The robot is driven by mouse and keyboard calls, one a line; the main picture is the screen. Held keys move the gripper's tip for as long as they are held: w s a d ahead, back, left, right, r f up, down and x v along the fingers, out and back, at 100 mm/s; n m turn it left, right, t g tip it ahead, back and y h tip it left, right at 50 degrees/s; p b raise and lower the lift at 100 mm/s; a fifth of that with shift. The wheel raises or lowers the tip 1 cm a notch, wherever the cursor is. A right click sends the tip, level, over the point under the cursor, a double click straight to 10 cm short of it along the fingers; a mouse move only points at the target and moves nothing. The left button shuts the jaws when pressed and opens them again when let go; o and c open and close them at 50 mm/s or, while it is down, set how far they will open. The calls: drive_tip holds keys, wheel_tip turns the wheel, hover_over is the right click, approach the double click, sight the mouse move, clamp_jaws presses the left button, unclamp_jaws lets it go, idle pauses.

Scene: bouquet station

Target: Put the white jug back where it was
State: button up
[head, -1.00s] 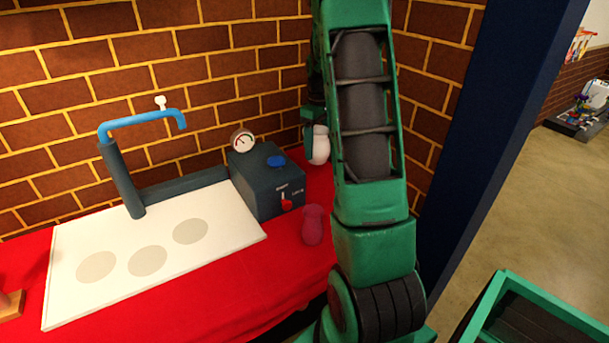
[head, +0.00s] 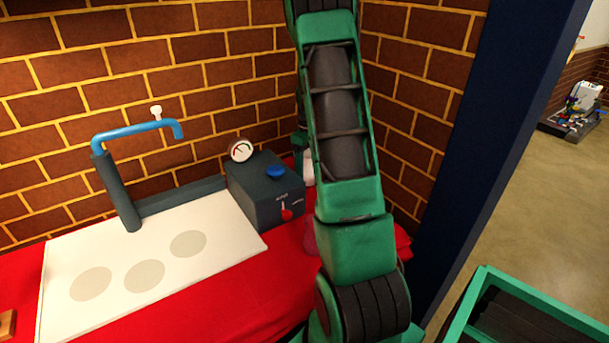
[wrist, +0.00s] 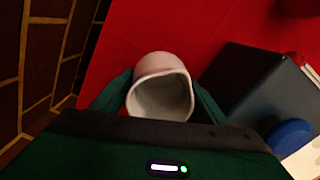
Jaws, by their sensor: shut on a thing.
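The white jug (wrist: 160,66) shows in the wrist view with its open mouth toward the camera. My gripper (wrist: 160,100) is shut on it, with a green finger on each side. The red cloth of the table lies beyond the jug; I cannot tell whether the jug touches it. In the head view only a sliver of the white jug (head: 308,168) shows, mostly hidden behind my green arm, to the right of the dark control box.
The dark box (head: 262,190) has a blue knob, a red lever and a gauge; it also shows in the wrist view (wrist: 255,90). A white board (head: 150,262) with grey circles lies left. A pink object (head: 310,240) is partly hidden by my arm. Brick walls close the corner.

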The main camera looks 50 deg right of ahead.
drive_tip(key=shift+f, duration=1.25)
drive_tip(key=o, duration=1.5)
drive_tip(key=shift+f, duration=0.1)
